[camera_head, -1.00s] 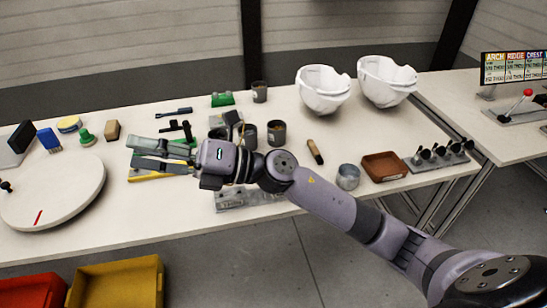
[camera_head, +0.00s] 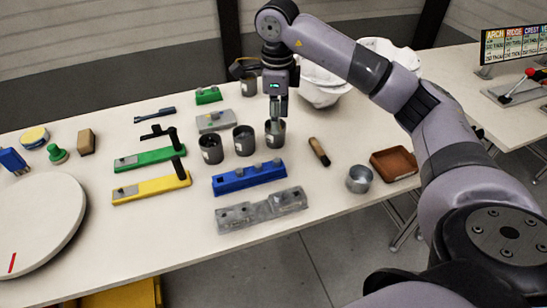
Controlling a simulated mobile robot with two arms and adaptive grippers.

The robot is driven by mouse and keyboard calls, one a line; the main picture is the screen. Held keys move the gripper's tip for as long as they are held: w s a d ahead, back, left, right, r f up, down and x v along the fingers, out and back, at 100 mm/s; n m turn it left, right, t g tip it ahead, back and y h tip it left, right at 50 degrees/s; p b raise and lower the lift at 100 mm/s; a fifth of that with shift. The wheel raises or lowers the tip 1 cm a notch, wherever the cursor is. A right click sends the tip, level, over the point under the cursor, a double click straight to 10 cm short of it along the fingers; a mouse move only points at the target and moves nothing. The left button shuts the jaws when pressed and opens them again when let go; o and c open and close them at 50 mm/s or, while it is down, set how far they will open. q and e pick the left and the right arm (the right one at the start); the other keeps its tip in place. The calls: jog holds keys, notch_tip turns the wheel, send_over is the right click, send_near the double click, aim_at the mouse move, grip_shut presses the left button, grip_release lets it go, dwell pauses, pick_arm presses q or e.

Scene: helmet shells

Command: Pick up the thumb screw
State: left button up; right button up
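My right gripper (camera_head: 276,122) points straight down with its fingertips at the mouth of the rightmost of three small dark cups (camera_head: 275,138). The fingers look narrow from here, and whether they are open or shut on something is not clear. No thumb screw can be made out; the inside of that cup is mostly hidden by the fingers. The middle cup (camera_head: 244,144) and the left cup (camera_head: 212,153) hold small dark contents too small to identify. My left gripper is not in view.
Blue (camera_head: 249,181), grey (camera_head: 261,212), green (camera_head: 146,158) and yellow (camera_head: 150,190) fixtures lie around the cups. A brush (camera_head: 319,151), metal cup (camera_head: 359,181) and brown tray (camera_head: 392,165) are to the right. White shells (camera_head: 320,91) stand behind my arm. A round turntable (camera_head: 35,215) is left.

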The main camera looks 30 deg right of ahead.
send_near(277, 160)
jog(key=shift+f+p, duration=0.1)
jog(key=shift+p, duration=0.35)
notch_tip(277, 160, down, 3)
jog(key=shift+w+f, duration=0.1)
jog(key=shift+f, duration=0.15)
jog(key=shift+f+p, duration=0.35)
jog(key=shift+p, duration=0.1)
notch_tip(277, 160, down, 4)
jog(key=shift+d+r+p, duration=0.15)
jog(key=shift+r+p, duration=0.05)
jog(key=shift+p, duration=0.35)
jog(key=shift+f, duration=0.4)
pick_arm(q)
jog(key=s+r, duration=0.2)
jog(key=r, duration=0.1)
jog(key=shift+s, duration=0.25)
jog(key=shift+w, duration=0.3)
pick_arm(e)
grip_shut()
jog(key=shift+r, duration=0.1)
